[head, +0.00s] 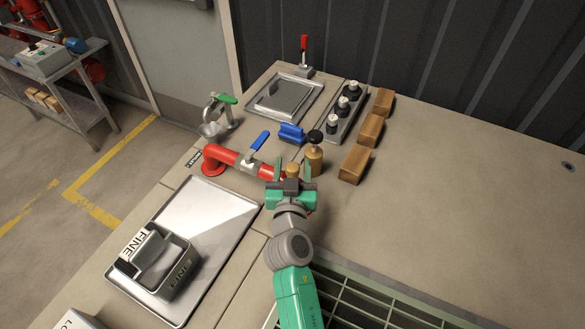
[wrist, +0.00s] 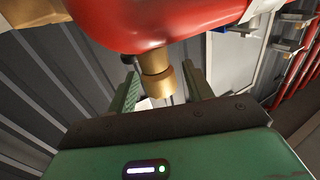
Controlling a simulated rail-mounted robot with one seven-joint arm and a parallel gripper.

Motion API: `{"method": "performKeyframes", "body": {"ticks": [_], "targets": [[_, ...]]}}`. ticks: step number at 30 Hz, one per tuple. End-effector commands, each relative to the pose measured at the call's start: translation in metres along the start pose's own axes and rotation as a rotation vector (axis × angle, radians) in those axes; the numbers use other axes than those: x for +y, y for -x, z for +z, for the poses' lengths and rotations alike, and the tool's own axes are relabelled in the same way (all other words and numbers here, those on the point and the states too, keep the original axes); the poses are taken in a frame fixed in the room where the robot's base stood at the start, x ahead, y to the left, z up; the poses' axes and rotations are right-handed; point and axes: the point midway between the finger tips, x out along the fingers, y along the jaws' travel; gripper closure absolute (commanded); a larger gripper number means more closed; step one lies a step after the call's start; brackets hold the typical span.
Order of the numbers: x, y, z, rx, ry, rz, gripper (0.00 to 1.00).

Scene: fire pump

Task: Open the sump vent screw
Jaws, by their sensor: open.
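A brass screw (wrist: 160,84) with a wider collar projects from a rounded red body (wrist: 155,20) in the wrist view. I take it for the sump vent screw. In the head view its brass top (head: 293,169) shows at the right end of the red pipe (head: 222,160). My gripper (head: 292,168) is open, with one green finger on each side of the screw. In the wrist view the gripper (wrist: 162,88) shows gaps beside the screw; I cannot tell whether either finger touches it.
A brass bottle with a black knob (head: 314,155) stands close behind my gripper on the right. A blue-handled valve (head: 257,142) and a blue block (head: 291,132) are nearby. Wooden blocks (head: 355,163) stand right. A metal tray (head: 215,215) lies left; the right tabletop is clear.

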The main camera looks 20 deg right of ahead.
Motion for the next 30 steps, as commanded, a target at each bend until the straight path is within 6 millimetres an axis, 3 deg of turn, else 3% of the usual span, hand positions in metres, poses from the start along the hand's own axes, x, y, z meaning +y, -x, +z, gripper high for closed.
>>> {"method": "performKeyframes", "body": {"ticks": [4, 11, 20, 30], "targets": [[0.000, 0.000, 0.000, 0.000, 0.000, 0.000, 0.49], [0.000, 0.000, 0.000, 0.000, 0.000, -0.001, 0.92], [0.001, 0.001, -0.007, -0.003, -0.001, -0.039, 0.94], [0.004, 0.000, -0.015, -0.007, 0.001, -0.250, 0.93]]}}
